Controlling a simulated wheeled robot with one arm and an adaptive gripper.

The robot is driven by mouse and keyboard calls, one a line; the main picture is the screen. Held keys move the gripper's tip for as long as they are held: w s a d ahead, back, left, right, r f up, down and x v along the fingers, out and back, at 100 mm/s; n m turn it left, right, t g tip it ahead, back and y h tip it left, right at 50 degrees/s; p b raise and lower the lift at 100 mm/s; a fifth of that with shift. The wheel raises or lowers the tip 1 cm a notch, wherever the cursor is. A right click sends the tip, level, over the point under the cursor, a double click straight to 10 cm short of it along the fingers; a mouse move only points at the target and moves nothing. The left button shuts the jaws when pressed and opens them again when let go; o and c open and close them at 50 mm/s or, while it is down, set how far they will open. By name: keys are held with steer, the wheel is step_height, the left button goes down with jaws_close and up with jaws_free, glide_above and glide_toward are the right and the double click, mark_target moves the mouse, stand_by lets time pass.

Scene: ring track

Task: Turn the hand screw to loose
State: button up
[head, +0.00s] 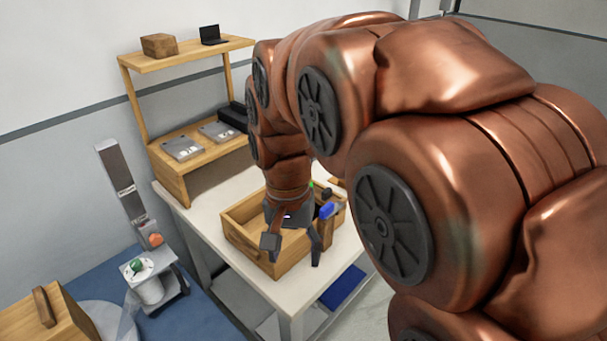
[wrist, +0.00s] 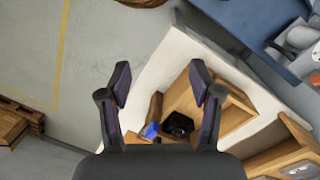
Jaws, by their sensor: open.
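A small grey apparatus (head: 155,290) stands at the lower left in the head view, on a blue surface. It carries a green knob (head: 137,265) on a white disc, an orange-red part (head: 156,240) and a tall tilted grey plate (head: 122,180). I cannot tell which part is the hand screw. Grey-white parts, probably of this apparatus, show at the right edge of the wrist view (wrist: 298,38). My gripper (head: 293,246) is open and empty, pointing down over the wooden box, right of the apparatus and apart from it. Both fingers show in the wrist view (wrist: 161,82).
The open wooden box (head: 245,248) sits on a white table (head: 215,225), with blue and dark items at its right end. A wooden shelf (head: 190,135) with grey and black devices stands behind. A wooden lidded box (head: 65,318) is at the lower left.

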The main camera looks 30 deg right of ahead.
steer(key=w+d+m+b, duration=0.1)
steer(key=w+d+m, duration=0.5)
steer(key=w+m, duration=0.1)
steer(key=w+d+m+b, duration=0.1)
steer(key=w+d+m, duration=0.6)
steer(key=w, duration=0.3)
steer(key=w+d+m+t+b, duration=0.1)
steer(key=w+d+m+b, duration=0.1)
steer(key=w+d+m, duration=0.4)
steer(key=shift+w+d+r+m, duration=0.15)
steer(key=shift+w+m, duration=0.35)
steer(key=shift+w, duration=0.1)
steer(key=shift+w+d+r+m, duration=0.1)
steer(key=shift+w+m, duration=0.4)
steer(key=shift+w, duration=0.1)
steer(key=shift+w+d+f+m, duration=0.3)
steer(key=shift+w+d+m, duration=0.1)
steer(key=shift+d+m, duration=0.1)
steer(key=shift+f+p, duration=0.5)
steer(key=shift+f, duration=3.25)
steer(key=shift+c, duration=0.2)
